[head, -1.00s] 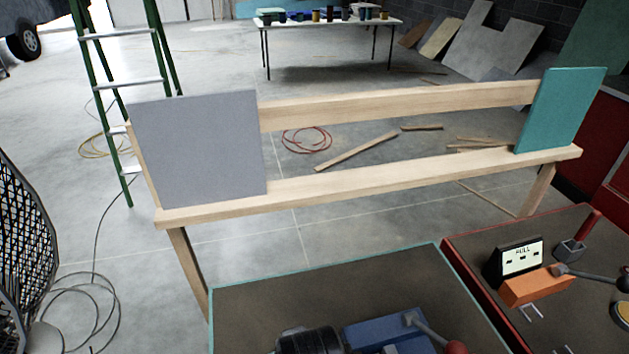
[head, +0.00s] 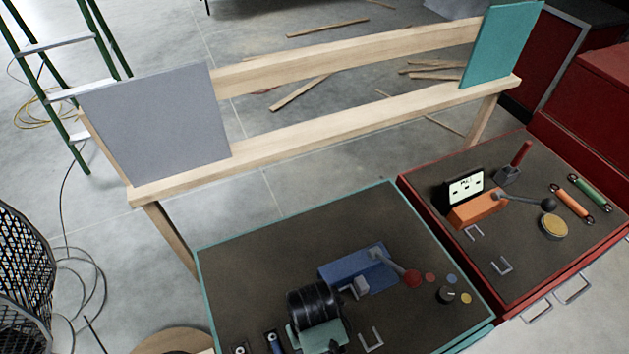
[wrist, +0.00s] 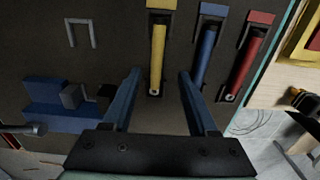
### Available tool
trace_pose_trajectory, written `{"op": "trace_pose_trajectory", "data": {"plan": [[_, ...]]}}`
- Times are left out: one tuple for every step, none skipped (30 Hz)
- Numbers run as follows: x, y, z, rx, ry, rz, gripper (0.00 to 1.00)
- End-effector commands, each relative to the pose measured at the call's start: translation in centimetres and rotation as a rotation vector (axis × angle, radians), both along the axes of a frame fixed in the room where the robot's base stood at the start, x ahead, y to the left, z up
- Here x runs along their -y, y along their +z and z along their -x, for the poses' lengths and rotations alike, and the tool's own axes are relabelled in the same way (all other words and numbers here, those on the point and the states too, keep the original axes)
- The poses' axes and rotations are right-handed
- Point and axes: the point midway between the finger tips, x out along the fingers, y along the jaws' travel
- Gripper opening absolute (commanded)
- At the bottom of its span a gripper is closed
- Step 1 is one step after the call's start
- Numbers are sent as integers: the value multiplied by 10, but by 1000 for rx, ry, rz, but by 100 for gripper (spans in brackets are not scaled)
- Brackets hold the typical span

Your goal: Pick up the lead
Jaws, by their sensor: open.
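Several coloured bars lie side by side in dark holders on the teal-edged worktop (head: 240,270): a yellow bar (wrist: 158,60), a blue bar (wrist: 207,55) and a red bar (wrist: 246,65) in the wrist view. I cannot tell from looks which thing is called the lead. My gripper (wrist: 160,76) is open and empty, with the yellow bar between its two blue fingers as seen from the wrist. The height gap is unclear. In the head view, my fingers cannot be made out, and the yellow bar appears hidden behind my black wrist.
A blue block (head: 350,268) with a red-knobbed lever and a metal staple (head: 371,340) are close by. A red-edged worktop (head: 420,195) carries an orange block (head: 476,208) and orange and green bars. Behind stands a wooden frame (head: 330,125) with grey and teal panels.

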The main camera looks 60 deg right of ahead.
Motion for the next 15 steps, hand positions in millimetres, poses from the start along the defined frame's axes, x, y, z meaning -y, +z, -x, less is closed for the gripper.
{"op": "trace_pose_trajectory", "data": {"plan": [[0, -2, 0, -1, 0, -1, 59], [0, -3, 0, -1, 0, -1, 59], [1, -5, 1, -1, 0, -1, 59], [1, -8, 1, -2, 0, -1, 59], [2, -11, 1, -2, -1, -1, 59], [2, -15, 1, -3, -1, -2, 59], [3, -19, 1, -3, -1, -2, 59], [4, -23, 1, -3, -1, -2, 59], [5, -28, 2, -3, -1, -2, 59], [6, -31, 2, -2, -1, -1, 59], [5, -36, 2, -3, 0, -2, 59], [5, -41, 1, -1, 0, -1, 59], [5, -44, 1, -2, 1, -1, 59], [6, -47, 1, 0, 1, 0, 59], [5, -50, 1, 0, 1, 0, 59]]}}
